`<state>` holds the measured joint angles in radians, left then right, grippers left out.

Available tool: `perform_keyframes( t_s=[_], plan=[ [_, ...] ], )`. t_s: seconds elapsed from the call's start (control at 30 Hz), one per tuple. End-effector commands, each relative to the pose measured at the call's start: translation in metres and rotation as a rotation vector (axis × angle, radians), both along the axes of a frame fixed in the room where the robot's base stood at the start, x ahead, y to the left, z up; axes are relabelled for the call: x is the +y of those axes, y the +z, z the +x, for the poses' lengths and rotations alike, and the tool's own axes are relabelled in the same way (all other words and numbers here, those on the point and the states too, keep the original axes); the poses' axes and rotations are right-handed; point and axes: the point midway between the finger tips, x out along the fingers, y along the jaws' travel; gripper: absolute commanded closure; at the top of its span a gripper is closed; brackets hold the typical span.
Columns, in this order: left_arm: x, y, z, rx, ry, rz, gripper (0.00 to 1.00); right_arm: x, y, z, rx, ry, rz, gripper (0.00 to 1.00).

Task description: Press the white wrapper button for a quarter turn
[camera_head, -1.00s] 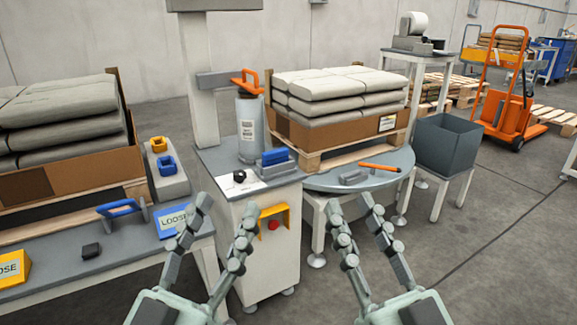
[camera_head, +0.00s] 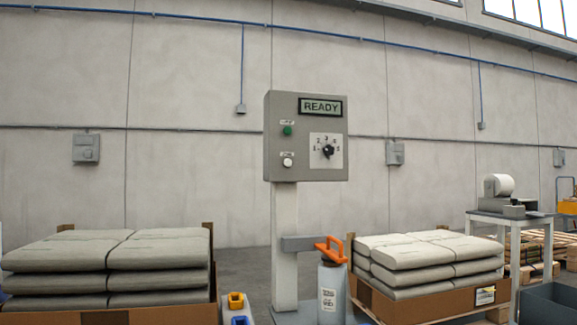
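The white wrapper button (camera_head: 287,162) is on the front of a grey control box (camera_head: 306,136), at its lower left. A green button (camera_head: 287,131) sits above it. A black dial (camera_head: 328,150) on a numbered white plate is to their right. The box's display (camera_head: 320,106) reads READY. The box stands on a pale post (camera_head: 285,235). Neither of my grippers is in this view.
Stacked sacks sit in cartons at the left (camera_head: 110,265) and right (camera_head: 430,262) of the post. A grey cylinder (camera_head: 332,290) with an orange handle (camera_head: 331,250) stands in front of the post. A label printer (camera_head: 497,190) is at far right.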

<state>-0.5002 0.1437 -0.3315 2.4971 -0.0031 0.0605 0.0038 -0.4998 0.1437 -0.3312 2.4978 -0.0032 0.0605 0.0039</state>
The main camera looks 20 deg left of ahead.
Motion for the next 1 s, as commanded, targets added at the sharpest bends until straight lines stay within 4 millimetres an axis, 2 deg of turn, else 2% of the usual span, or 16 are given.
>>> perform_keyframes(
  t_s=[0.27, 0.67, 1.0],
  plan=[
    [0.0002, 0.0, 0.0002, 0.0, 0.0, 0.0, 0.52, -0.0001, 0.0, 0.0001, 0.0, 0.0, 0.0, 0.71],
    [0.0003, 0.0001, 0.0001, -0.001, 0.001, 0.0, 1.0, -0.0002, -0.0001, 0.0001, 0.0, 0.0, 0.0, 0.71],
    [0.0004, 0.0001, 0.0001, -0.001, 0.001, 0.0, 1.0, -0.0002, -0.0003, 0.0002, 0.0, 0.0, -0.001, 0.71]
  ],
)
